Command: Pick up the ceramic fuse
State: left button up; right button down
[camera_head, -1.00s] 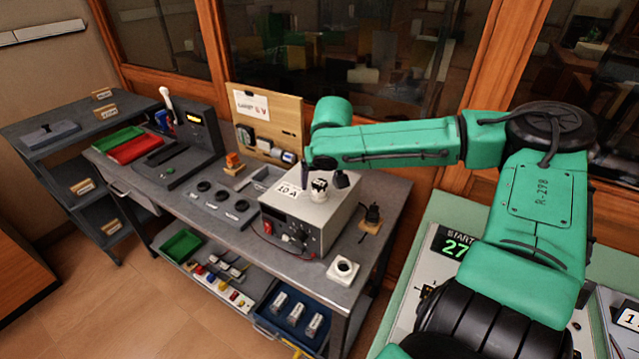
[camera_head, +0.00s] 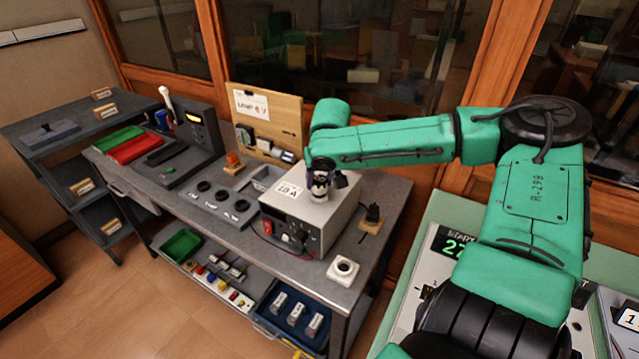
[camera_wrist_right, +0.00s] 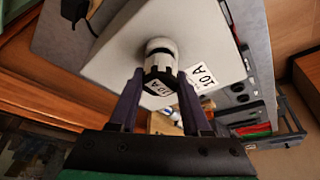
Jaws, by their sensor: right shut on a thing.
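My right gripper (camera_head: 320,174) comes from above and behind and is shut on the fuse, one finger on each side of the cap. The fingers hide part of the fuse in the head view. My left gripper is not in view.
The box stands on a grey workbench (camera_head: 228,236). Round black sockets (camera_head: 220,197) lie to the left. A wooden board (camera_head: 270,120) stands behind.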

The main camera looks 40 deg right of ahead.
aim_at(319, 179)
notch_tip(319, 179, up, 19)
jog(key=shift+p, duration=0.3)
